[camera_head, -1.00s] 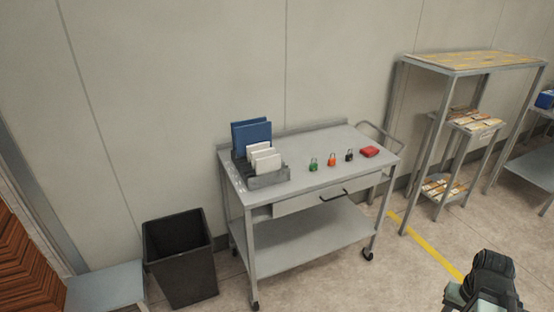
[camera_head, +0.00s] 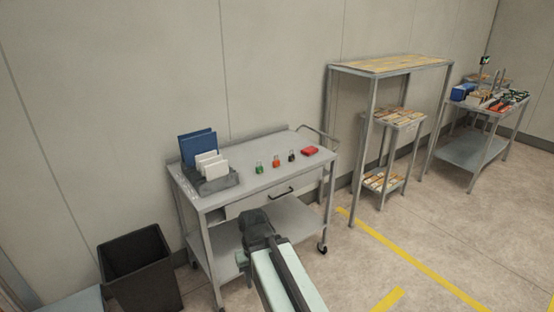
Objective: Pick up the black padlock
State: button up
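The small black padlock (camera_head: 291,156) stands on the top of the grey metal cart (camera_head: 240,191). It is the rightmost of three padlocks in a row, beside an orange one (camera_head: 276,161) and a green one (camera_head: 259,168). A flat red object (camera_head: 310,150) lies to its right. My gripper (camera_head: 258,222) shows as a dark end on a pale arm, lower in the picture than the padlock and in front of the cart. It is apart from the padlock. Its fingers cannot be made out.
A grey organiser (camera_head: 213,185) with a blue binder and white papers stands on the cart's left end. The cart has a drawer handle (camera_head: 281,193) in front. A black bin (camera_head: 140,270) stands left. Tall tables (camera_head: 390,66) stand right.

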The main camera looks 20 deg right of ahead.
aim_at(292, 157)
jog(key=u, duration=0.1)
jog(key=i, duration=1)
jog(key=z, duration=0.05)
